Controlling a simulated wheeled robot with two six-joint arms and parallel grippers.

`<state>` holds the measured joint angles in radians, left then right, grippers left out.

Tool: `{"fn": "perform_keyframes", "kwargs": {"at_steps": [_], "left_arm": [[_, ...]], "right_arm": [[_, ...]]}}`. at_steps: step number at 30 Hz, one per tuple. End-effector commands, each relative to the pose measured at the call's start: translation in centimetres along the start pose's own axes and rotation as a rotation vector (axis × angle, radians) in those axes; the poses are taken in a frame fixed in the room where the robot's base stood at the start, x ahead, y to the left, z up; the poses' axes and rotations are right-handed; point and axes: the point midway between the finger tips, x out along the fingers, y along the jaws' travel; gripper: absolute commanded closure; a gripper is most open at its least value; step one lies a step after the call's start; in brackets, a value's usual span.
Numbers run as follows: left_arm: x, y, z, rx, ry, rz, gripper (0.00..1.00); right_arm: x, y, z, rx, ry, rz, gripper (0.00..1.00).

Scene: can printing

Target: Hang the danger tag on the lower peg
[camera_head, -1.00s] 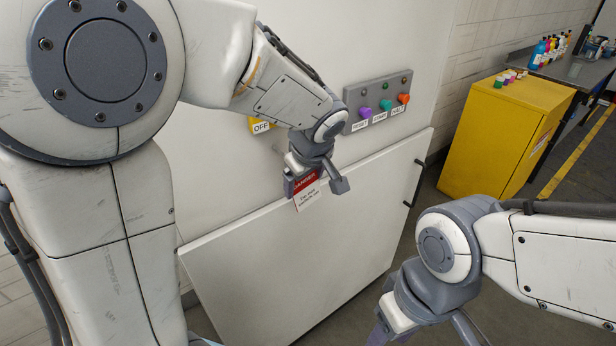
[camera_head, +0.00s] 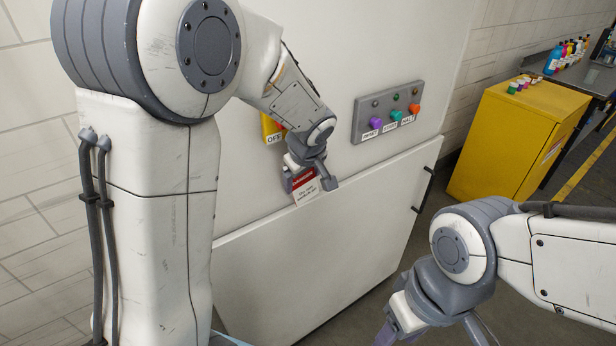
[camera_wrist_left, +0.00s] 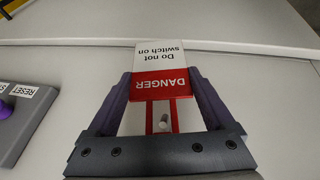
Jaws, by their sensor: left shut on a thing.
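The danger tag (camera_head: 306,191) is a white card with a red band and a red loop. My left gripper (camera_head: 311,182) is shut on it, in front of the white cabinet. In the left wrist view the tag (camera_wrist_left: 161,65) sits between the two fingers, its text upside down. A short grey peg (camera_wrist_left: 163,122) shows within the opening of the red loop. I cannot tell whether the loop is around the peg or only in front of it. The other peg is not visible. My right gripper (camera_head: 432,334) is open and empty at the bottom edge, its tips partly cut off.
A grey button panel (camera_head: 388,112) is on the cabinet (camera_head: 330,250), right of the tag. A yellow OFF sign (camera_head: 271,129) is partly hidden behind my left arm. A dark handle (camera_head: 424,190) sits at the panel's right edge. A yellow cabinet (camera_head: 515,140) stands at right.

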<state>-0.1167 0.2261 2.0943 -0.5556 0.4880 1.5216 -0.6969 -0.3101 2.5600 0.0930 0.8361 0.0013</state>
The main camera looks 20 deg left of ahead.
Motion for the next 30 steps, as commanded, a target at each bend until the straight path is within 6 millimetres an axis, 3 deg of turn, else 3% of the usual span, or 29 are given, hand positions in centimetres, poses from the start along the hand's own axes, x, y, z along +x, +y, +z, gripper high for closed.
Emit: {"fn": "perform_keyframes", "kwargs": {"at_steps": [9, 17, 30], "left_arm": [[0.7, 0.0, -1.8, -0.001, 0.000, 0.000, 0.66], [2.1, -0.2, -2.4, -0.002, 0.001, 0.002, 0.66], [2.2, -0.2, -2.5, 0.000, 0.000, 0.001, 0.66]], "right_arm": [[-1.7, -0.1, -0.1, 0.001, 0.000, 0.000, 0.47], [-0.3, 0.0, 0.0, 0.000, 0.000, 0.000, 0.47], [0.1, 0.0, 0.0, 0.000, 0.000, 0.000, 0.47]]}}
